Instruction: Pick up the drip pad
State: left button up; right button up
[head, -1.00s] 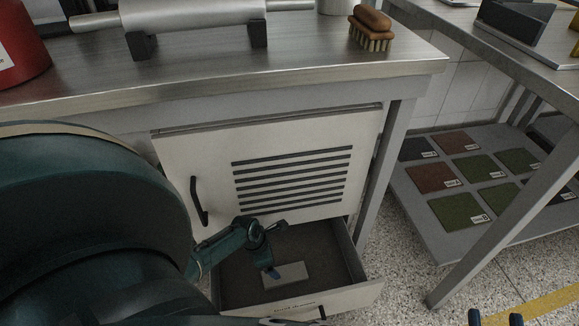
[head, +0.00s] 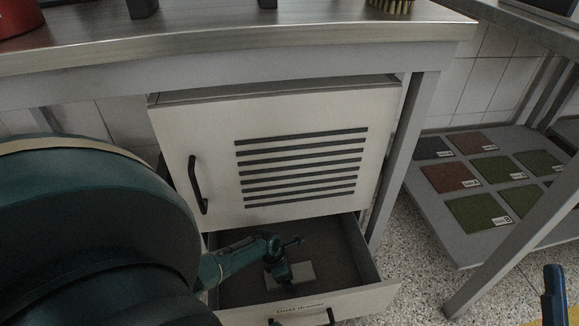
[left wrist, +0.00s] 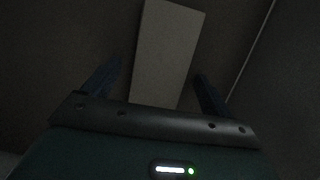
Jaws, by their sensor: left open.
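The drip pad, a pale flat rectangle (head: 303,271), lies on the dark floor of an open lower drawer (head: 350,301). My left gripper (head: 284,272) reaches down into the drawer over the pad and hides part of it. In the left wrist view the pad (left wrist: 167,50) runs lengthwise between the open left fingers (left wrist: 158,75), with a gap on each side. Whether the fingertips reach the drawer floor cannot be told. A blue finger of my right gripper (head: 553,292) shows at the lower right, away from the drawer; its jaw opening is unclear.
A closed cabinet door with black slats (head: 300,168) and a dark handle (head: 197,185) is above the drawer. The steel worktop (head: 230,42) overhangs it. At right, a low shelf (head: 435,222) holds several labelled coloured squares (head: 480,212).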

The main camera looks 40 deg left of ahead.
pick_arm(q)
jog(key=shift+w+f, duration=0.1)
jog(key=shift+f, duration=0.15)
jog(key=c, duration=1.1)
